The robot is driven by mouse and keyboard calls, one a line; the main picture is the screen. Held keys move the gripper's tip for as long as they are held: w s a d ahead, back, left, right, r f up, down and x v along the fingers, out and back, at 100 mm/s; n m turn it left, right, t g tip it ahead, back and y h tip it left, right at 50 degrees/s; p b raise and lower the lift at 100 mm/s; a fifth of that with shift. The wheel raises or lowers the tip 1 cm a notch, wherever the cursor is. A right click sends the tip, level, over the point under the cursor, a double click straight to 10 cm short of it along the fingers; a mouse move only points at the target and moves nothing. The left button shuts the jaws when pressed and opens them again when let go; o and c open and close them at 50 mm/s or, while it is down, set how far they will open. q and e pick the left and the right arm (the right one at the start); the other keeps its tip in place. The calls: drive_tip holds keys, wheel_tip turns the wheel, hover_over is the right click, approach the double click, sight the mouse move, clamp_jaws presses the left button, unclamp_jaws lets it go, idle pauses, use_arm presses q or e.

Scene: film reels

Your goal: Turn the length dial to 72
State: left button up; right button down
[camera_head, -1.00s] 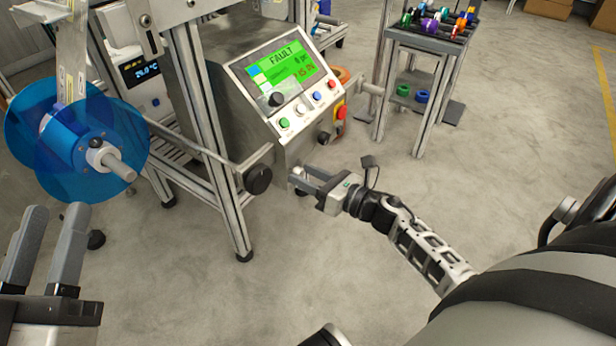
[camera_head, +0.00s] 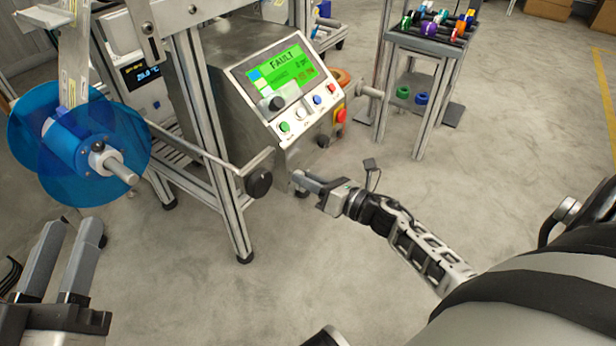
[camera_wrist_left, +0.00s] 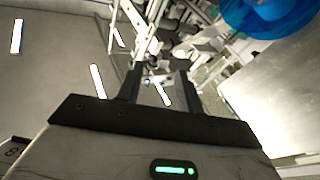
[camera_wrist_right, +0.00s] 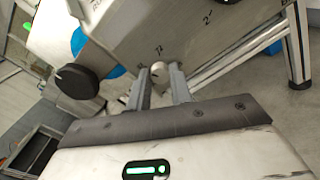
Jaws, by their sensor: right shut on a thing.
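A black knob (camera_head: 277,103) sits below the screen, and another (camera_head: 323,141) is low on the front. My right gripper (camera_head: 305,180) is shut on a small pale round knob (camera_wrist_right: 159,73) at the machine's lower front. The right wrist view shows that knob between the fingertips, with marks on the metal beside it. My left gripper (camera_head: 70,245) is open and empty, low at the left, away from the machine.
A blue film reel (camera_head: 75,145) on a shaft is above my left gripper. A bar with a black end knob (camera_head: 258,183) sticks out left of my right gripper. A rack with coloured spools (camera_head: 432,30) stands at the back right. The floor at right is clear.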

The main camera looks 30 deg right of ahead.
use_arm(q)
wheel_tip(320, 180, down, 6)
drive_tip(key=s+n+g+y+p, duration=0.2)
drive_tip(key=g+p, duration=0.1)
drive_tip(key=p, duration=0.2)
drive_tip(key=shift+s+d+r+g, duration=0.15)
drive_tip(key=shift+r+g, duration=0.05)
drive_tip(key=shift+g, duration=0.2)
use_arm(e)
drive_tip(key=shift+m, duration=6.8)
drive_tip(key=c, duration=1.4)
unclamp_jaws()
use_arm(q)
drive_tip(key=shift+r, duration=0.1)
use_arm(e)
drive_tip(key=shift+o, duration=0.7)
